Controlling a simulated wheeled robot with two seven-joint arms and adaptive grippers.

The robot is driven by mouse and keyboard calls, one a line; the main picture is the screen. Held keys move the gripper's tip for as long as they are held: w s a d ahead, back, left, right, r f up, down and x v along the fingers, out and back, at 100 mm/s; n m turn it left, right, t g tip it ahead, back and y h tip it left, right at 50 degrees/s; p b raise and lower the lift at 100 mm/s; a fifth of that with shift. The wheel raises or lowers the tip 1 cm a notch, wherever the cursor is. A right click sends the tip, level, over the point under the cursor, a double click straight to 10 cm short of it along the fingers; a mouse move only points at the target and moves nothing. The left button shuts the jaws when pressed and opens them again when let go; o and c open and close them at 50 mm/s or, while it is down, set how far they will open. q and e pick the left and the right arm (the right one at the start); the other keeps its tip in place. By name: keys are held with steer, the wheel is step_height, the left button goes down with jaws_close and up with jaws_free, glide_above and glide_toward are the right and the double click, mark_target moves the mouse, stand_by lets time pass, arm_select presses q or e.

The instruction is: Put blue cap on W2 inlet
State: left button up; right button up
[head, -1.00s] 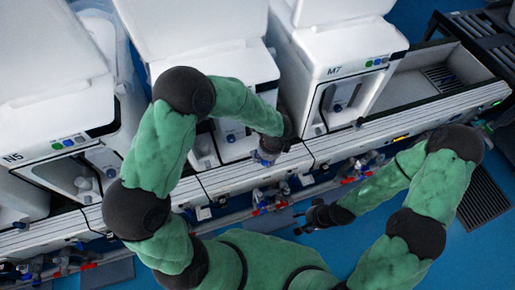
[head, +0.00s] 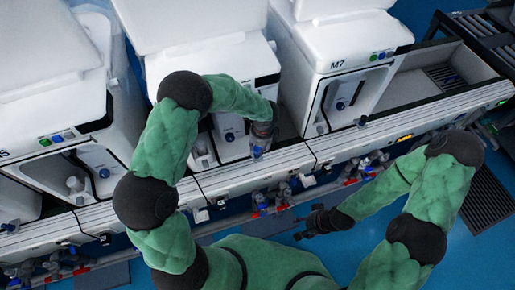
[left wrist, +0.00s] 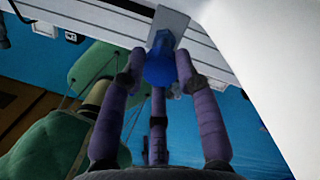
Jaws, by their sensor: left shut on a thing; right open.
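My left gripper (head: 258,150) is in front of the middle white unit, above the front rail. In the left wrist view, its purple fingers (left wrist: 160,82) are closed around a blue cap (left wrist: 159,62). A bit of blue also shows at the fingertips in the head view. A grey plate is right behind the cap in the wrist view; I cannot tell whether they touch. My right gripper (head: 312,222) is open and empty, low over the blue floor. I cannot make out a W2 label or which fitting is the W2 inlet.
Blue floor (head: 460,240) is open at right.

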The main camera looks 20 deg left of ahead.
arm_select(q)
steer(key=shift+w+a+f, duration=0.15)
steer(key=shift+w+f, duration=0.05)
steer(key=shift+f, duration=0.15)
steer(key=shift+r, duration=0.1)
steer(key=shift+f+b, duration=0.3)
steer(key=shift+f, duration=0.15)
steer(key=shift+f, duration=0.2)
steer(key=o, duration=0.8)
